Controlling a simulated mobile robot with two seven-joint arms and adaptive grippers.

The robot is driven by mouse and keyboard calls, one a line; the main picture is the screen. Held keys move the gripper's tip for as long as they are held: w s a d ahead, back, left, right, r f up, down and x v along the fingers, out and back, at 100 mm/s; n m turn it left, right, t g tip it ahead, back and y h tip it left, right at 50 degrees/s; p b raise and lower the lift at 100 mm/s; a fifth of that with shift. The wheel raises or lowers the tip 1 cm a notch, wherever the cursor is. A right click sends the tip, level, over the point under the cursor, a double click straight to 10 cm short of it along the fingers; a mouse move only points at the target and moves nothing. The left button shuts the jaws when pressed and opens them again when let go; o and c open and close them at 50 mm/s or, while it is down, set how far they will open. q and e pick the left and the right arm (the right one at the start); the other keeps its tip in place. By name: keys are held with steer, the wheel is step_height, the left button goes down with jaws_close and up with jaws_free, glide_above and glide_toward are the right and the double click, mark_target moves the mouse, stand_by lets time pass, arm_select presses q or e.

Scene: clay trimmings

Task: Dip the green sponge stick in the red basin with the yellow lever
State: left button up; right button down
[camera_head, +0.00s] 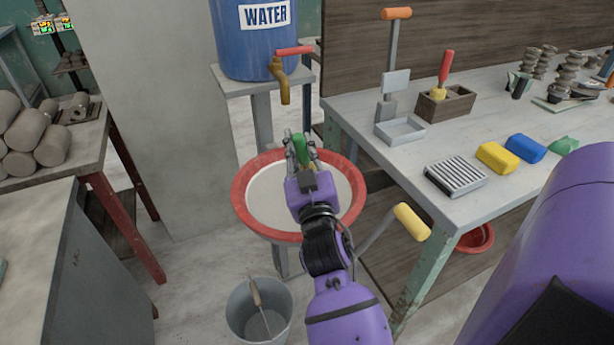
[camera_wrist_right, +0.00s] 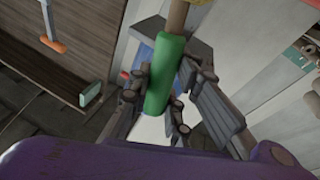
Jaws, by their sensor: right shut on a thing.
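The red basin (camera_head: 240,200) has a red rim and a pale grey inside. It stands below the tap, left of the workbench. A lever with a yellow grip (camera_head: 411,222) sticks out at its right. My right gripper (camera_head: 301,145) is over the basin in the head view, shut on the green sponge stick (camera_head: 303,152). In the right wrist view the stick (camera_wrist_right: 166,75) shows a green cylinder between the fingers and a tan shaft at its upper end. My gripper and arm hide the basin's middle. I cannot tell whether the stick touches the basin. My left gripper is not in view.
A blue water barrel (camera_head: 250,45) with a red-handled brass tap (camera_head: 280,80) stands behind the basin. A grey bucket (camera_head: 258,310) is on the floor in front. The workbench (camera_head: 400,165) at the right holds tools and coloured blocks. Another red bowl (camera_head: 475,238) sits beneath it.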

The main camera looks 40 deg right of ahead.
step_height(320, 180, up, 2)
steer(key=shift+r+p, duration=0.1)
steer(key=shift+p, duration=0.55)
steer(key=shift+r+p, duration=0.9)
steer(key=shift+r, duration=0.05)
step_height(320, 180, up, 3)
steer(key=p, duration=0.3)
steer(key=shift+r, duration=0.15)
steer(key=shift+r+p, duration=0.35)
steer(key=shift+r, duration=0.15)
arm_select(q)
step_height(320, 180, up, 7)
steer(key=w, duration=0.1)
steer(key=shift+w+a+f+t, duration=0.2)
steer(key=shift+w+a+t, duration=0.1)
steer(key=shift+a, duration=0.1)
arm_select(e)
steer(key=shift+f, duration=0.1)
